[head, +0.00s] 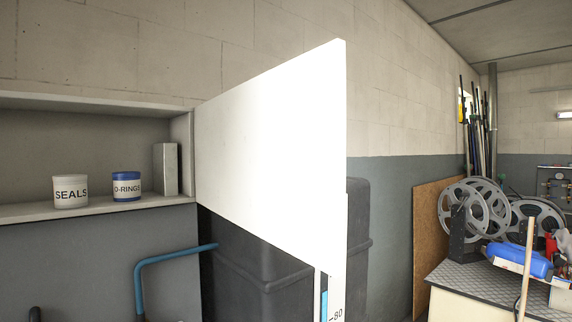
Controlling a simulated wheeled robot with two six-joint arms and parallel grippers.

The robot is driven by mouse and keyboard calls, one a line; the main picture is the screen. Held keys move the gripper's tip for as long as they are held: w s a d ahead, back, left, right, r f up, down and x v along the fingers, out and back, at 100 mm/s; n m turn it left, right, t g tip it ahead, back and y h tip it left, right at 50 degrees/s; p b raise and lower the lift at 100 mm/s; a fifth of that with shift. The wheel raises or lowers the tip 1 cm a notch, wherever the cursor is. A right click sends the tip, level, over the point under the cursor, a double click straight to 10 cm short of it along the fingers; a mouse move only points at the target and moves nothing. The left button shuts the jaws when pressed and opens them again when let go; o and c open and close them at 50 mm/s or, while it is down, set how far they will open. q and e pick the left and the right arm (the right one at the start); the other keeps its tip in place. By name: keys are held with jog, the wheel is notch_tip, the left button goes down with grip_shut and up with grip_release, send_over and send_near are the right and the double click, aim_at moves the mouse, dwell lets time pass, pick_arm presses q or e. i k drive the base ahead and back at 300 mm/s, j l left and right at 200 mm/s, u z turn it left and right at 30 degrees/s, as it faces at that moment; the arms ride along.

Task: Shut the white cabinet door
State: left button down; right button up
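The white cabinet door (270,140) stands wide open, reaching out from the right side of the cabinet. The cabinet (95,104) is a shallow grey-white box on the wall at the left, with its inside showing. In it stand a white tub marked SEALS (70,191), a blue and white tub marked O-RINGS (126,187) and a grey upright block (166,169). I see no handle on the door face. Neither of my grippers shows in the head view.
A blue bent tube handle (170,256) rises below the cabinet. A dark bin (358,240) stands behind the door. A white piece with a blue strip and "-80" (337,300) is below the door's outer edge. Grey reels (475,208) stand on a bench at right.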

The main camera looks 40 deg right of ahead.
aim_at(271, 148)
jog(key=l, duration=0.8)
jog(key=i+l, duration=0.15)
jog(key=l, duration=0.65)
